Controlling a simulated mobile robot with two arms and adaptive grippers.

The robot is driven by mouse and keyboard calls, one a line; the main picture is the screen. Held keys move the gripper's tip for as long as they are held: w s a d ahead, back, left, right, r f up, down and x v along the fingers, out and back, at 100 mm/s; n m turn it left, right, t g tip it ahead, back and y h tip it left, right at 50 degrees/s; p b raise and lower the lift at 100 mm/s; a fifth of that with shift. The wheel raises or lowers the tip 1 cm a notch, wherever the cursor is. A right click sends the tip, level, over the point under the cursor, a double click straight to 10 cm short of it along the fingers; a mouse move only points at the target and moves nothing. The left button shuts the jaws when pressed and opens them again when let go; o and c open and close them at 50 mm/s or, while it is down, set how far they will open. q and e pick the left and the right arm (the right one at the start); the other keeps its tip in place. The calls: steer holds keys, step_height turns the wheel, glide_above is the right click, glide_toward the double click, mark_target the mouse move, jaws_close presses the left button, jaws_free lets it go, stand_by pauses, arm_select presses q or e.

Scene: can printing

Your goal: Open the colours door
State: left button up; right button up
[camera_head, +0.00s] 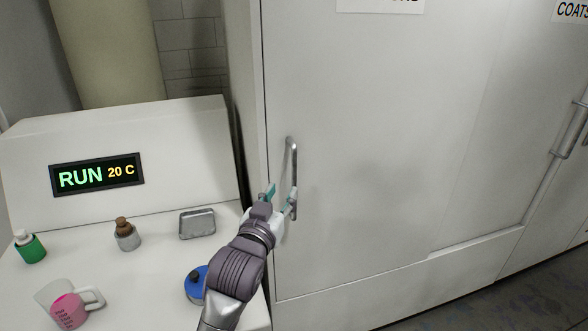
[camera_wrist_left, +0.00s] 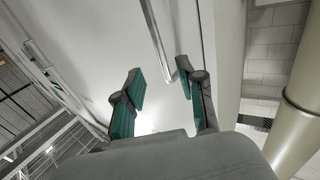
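The colours door is the wide white cabinet door (camera_head: 380,130), and it looks shut. A sign (camera_head: 380,4) at its top is cut off by the picture edge, so I cannot read all of it. Its vertical metal handle (camera_head: 292,160) is near the left edge. My left gripper (camera_head: 281,198) is at the lower part of the handle, its teal fingers apart. In the left wrist view the open fingers (camera_wrist_left: 160,70) have the handle (camera_wrist_left: 158,40) showing between them, nearer the right finger; I cannot tell whether they touch. My right gripper is not in view.
A white bench with a RUN display (camera_head: 98,175) stands left of the cabinet. On it are a green bottle (camera_head: 31,248), a brown-topped jar (camera_head: 127,236), a metal tin (camera_head: 197,224), a blue-lidded pot (camera_head: 194,284) and a pink jug (camera_head: 68,308). A COATS door handle (camera_head: 570,130) is at right.

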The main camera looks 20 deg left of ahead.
mark_target(293, 173)
arm_select(q)
steer(key=w+p, duration=0.2)
steer(key=w, duration=0.8)
jaws_close()
